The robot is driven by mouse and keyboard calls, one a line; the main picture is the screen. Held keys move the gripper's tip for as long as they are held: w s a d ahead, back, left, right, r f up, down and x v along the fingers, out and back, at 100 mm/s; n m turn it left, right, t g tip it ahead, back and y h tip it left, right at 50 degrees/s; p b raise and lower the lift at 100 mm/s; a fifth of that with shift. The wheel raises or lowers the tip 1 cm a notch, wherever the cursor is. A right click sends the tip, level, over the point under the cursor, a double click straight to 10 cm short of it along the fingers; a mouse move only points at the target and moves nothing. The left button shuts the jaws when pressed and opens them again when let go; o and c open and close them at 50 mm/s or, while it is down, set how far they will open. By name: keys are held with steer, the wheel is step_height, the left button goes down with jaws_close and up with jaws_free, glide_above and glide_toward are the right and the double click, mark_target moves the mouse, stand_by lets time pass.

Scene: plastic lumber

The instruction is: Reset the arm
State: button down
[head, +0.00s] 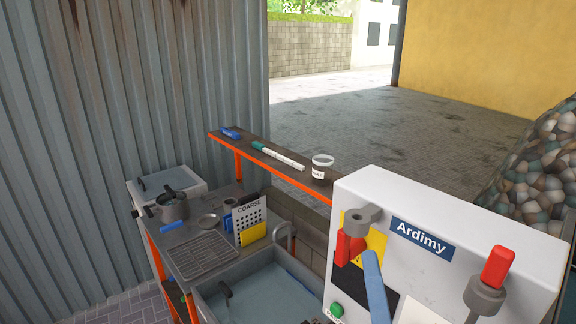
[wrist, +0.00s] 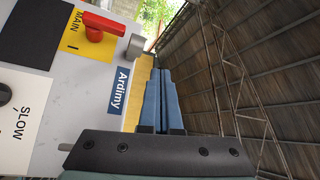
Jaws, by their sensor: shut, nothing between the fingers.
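My gripper (wrist: 161,70) shows in the wrist view, its two stepped blue fingers together with nothing between them. The machine, labelled Ardimy, also shows in the head view (head: 400,190) at lower right. A blue bar (head: 377,285) stands in front of its panel in the head view; I cannot tell for certain whether it is a finger of mine.
The machine has a red switch (wrist: 93,34) beside a grey cylinder (wrist: 135,46). A shelf (head: 228,145) behind holds a marker (head: 278,156) and a jar (head: 322,168).

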steer(key=s+a+r+n+t, duration=0.1)
steer(key=a+r+n+t, duration=0.1)
steer(key=r+n, duration=0.3)
steer(key=s+a+r+n+t+y+b, duration=0.1)
steer(key=a+r+n, duration=0.4)
steer(key=r, duration=0.7)
steer(key=s+a+r+n+t, duration=0.1)
steer(key=a+r+n+t, duration=0.2)
steer(key=r, duration=0.6)
steer(key=shift+s+a+n+t+y, duration=0.2)
steer(key=shift+s+n+t+y, duration=0.25)
steer(key=shift+n, duration=0.75)
